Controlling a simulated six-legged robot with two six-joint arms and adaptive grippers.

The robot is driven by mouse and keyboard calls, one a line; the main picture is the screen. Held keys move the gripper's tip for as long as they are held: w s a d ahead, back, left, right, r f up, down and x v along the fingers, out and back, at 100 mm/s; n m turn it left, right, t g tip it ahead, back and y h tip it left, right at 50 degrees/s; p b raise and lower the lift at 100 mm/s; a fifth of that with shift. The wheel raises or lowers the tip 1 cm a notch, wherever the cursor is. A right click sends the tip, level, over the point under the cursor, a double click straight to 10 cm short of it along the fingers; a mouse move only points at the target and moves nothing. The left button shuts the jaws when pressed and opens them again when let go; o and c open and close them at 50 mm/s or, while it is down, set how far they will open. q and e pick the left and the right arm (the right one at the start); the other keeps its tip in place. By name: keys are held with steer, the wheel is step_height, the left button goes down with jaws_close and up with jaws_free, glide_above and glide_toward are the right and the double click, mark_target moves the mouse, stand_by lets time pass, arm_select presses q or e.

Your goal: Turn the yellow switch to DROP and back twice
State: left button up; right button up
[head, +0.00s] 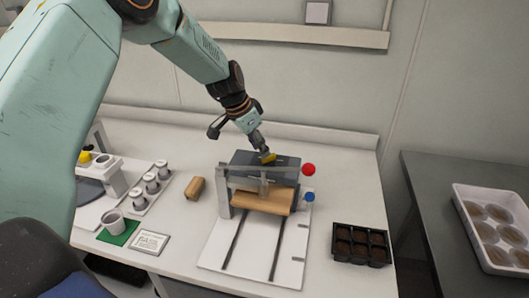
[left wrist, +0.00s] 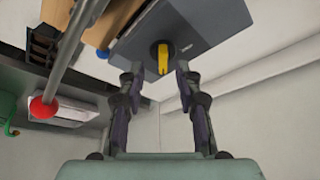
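The yellow switch (head: 268,158) sits on the dark grey box (head: 283,163) at the back of the press-like rig. In the left wrist view the switch (left wrist: 163,58) is a yellow bar on a black round base, on the box face (left wrist: 195,32). My left gripper (head: 260,145) is at the switch. Its two fingers (left wrist: 157,73) are apart, one on each side of the switch, with gaps visible on both sides. How deep they reach around it is unclear. A small label beside the switch is too small to read. My right gripper is not in view.
The rig has a red ball (head: 308,169), a blue ball (head: 309,196) and a wooden block (head: 262,203). A black cell tray (head: 361,244) stands to its right. A brown block (head: 194,189), cups and a green mat (head: 119,232) lie left.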

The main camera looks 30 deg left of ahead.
mark_target(269, 159)
arm_select(q)
steer(key=x, duration=0.5)
steer(key=shift+w+a+r, duration=0.1)
steer(key=shift+w+a, duration=0.2)
steer(key=shift+w, duration=0.05)
steer(key=shift+s+d+r, duration=0.25)
steer(key=shift+s+r, duration=0.2)
steer(key=shift+s, duration=0.1)
steer(key=shift+c, duration=1.2)
steer(key=shift+w+a+f, duration=0.1)
steer(key=shift+w+f, duration=0.2)
steer(key=shift+w, duration=0.1)
steer(key=shift+c, duration=1.3)
steer(key=shift+w, duration=0.1)
steer(key=shift+c, duration=0.9)
steer(key=shift+r, duration=0.1)
jaws_close()
